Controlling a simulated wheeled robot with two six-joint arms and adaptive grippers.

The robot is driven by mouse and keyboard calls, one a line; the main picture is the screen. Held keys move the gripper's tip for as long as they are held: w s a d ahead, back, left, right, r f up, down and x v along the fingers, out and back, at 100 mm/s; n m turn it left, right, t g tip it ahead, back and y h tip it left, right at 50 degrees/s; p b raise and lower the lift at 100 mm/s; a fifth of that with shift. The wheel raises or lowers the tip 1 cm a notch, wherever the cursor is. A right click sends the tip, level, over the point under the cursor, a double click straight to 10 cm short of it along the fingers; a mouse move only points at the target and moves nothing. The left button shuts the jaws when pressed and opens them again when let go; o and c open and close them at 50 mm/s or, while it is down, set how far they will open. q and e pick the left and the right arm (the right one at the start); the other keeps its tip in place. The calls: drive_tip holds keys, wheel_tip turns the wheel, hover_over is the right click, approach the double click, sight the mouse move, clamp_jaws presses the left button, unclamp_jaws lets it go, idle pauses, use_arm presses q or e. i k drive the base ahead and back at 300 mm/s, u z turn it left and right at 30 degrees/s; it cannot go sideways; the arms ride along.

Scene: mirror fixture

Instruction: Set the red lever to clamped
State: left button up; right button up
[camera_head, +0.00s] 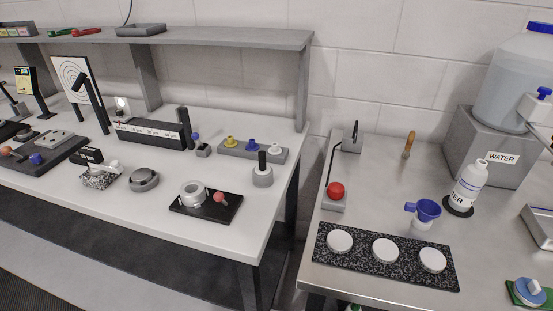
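A black plate (237,208) lies near the front edge of the left table. A white ring-shaped mount (193,194) stands on it. Beside the ring, to its right, is a small salmon-red ball knob (218,197), which looks like the end of a lever. The lever's arm is too small to make out, and I cannot tell its setting. A larger red ball (336,190) sits on a grey base (333,205) on the right table, with a thin black rod rising behind it. Neither of my grippers is in view.
A grey disc (144,179) and a white cylinder with a black handle (263,174) flank the plate. Behind are a grey strip with coloured knobs (267,153) and a raised shelf (220,38). A gap separates the two tables. The table front right of the plate is clear.

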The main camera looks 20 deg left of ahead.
sight(219, 196)
drive_tip(key=z, duration=1.05)
drive_tip(key=k, duration=0.6)
drive_tip(key=u, duration=1.3)
drive_tip(key=i, duration=0.5)
drive_tip(key=z, duration=0.1)
